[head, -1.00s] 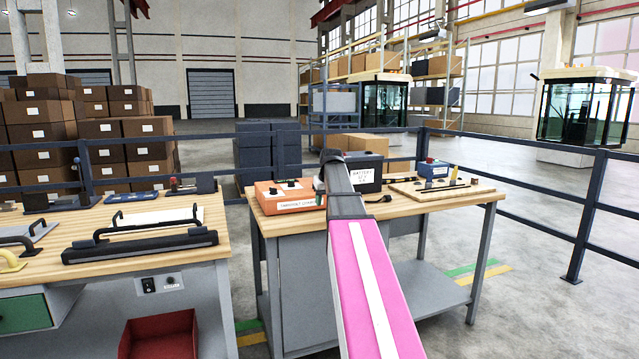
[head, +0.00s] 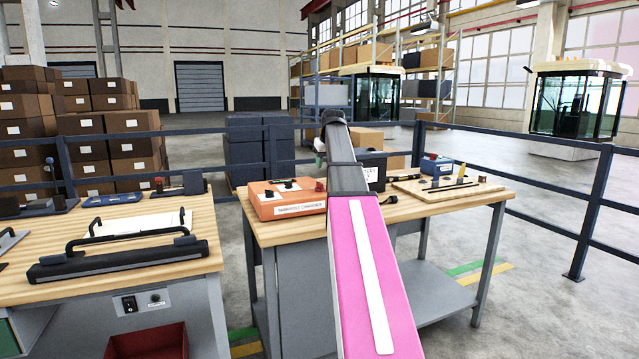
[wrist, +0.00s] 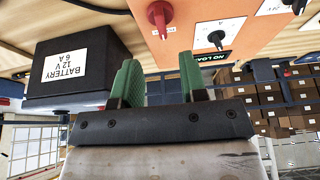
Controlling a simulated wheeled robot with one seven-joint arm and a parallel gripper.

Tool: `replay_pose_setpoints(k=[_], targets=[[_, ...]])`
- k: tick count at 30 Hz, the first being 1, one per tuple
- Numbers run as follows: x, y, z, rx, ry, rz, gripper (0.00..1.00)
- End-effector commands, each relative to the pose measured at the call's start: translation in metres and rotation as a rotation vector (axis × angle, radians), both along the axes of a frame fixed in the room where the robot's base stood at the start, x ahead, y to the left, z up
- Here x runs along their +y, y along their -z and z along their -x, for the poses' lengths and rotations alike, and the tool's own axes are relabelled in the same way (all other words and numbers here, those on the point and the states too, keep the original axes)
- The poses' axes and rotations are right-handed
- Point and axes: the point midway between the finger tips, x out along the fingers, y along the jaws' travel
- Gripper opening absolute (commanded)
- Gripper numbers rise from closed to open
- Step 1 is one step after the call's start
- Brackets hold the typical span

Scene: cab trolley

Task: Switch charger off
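The charger (head: 287,204) is an orange box with a white label on its front, at the left end of the right-hand bench. Dark knobs on white plates and a red knob at its right end show on top. In the wrist view its orange face (wrist: 190,48) fills the top, with a red knob (wrist: 160,17) and a black switch (wrist: 215,38). My gripper (wrist: 159,75) has two green fingers spread apart with nothing between them. It is near the charger's face, apart from the knobs. In the head view my arm partly hides the gripper.
A black battery box (wrist: 75,75) labelled 12 V 6 A stands beside the charger. A wooden board (head: 448,187) and a blue box (head: 436,166) lie farther right. The left bench (head: 205,232) holds a black-handled fixture (head: 125,258). Blue railings (head: 590,205) run behind.

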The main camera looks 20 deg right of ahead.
Motion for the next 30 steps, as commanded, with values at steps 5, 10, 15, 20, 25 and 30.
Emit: replay_pose_setpoints(k=[5, 10, 15, 20, 25, 30], targets=[[0.0, 0.026, -0.011, 0.002, 0.0, -0.001, 0.39], [0.001, 0.055, -0.022, 0.002, 0.001, 0.0, 0.39], [0.001, 0.076, -0.031, 0.001, 0.001, 0.0, 0.39], [0.001, 0.088, -0.036, 0.001, 0.001, 0.0, 0.39], [0.001, 0.092, -0.038, 0.0, 0.001, 0.0, 0.39], [0.001, 0.092, -0.038, 0.0, 0.001, 0.0, 0.39]])
